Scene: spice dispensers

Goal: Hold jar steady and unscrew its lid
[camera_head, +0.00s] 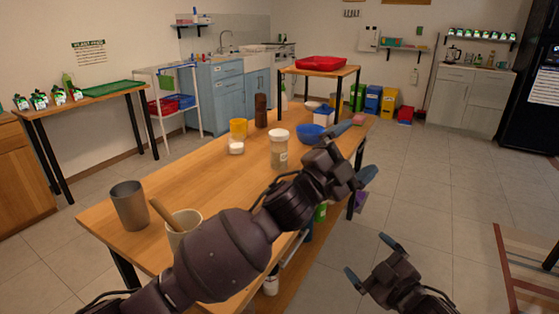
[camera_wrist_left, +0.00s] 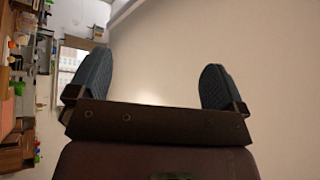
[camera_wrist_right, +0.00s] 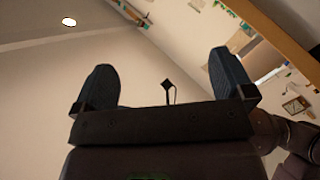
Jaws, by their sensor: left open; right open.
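A clear jar (camera_head: 279,155) with a pale lid (camera_head: 279,134) stands upright on the wooden table (camera_head: 215,187), its contents brownish. My left gripper (camera_head: 353,153) is open and empty, to the right of the jar and apart from it, above the table's right edge. Its spread fingers also show in the left wrist view (camera_wrist_left: 143,88) with nothing between them. My right gripper (camera_head: 371,262) is open and empty, low at the right of the table, over the floor. The right wrist view (camera_wrist_right: 160,88) shows its fingers apart with no object held.
A yellow cup (camera_head: 239,129), a small white-lidded jar (camera_head: 236,147), a brown grinder (camera_head: 261,111) and a blue bowl (camera_head: 311,133) stand around the jar. A metal cup (camera_head: 130,206) and a cream mortar with pestle (camera_head: 184,228) stand at the near end. The middle tabletop is clear.

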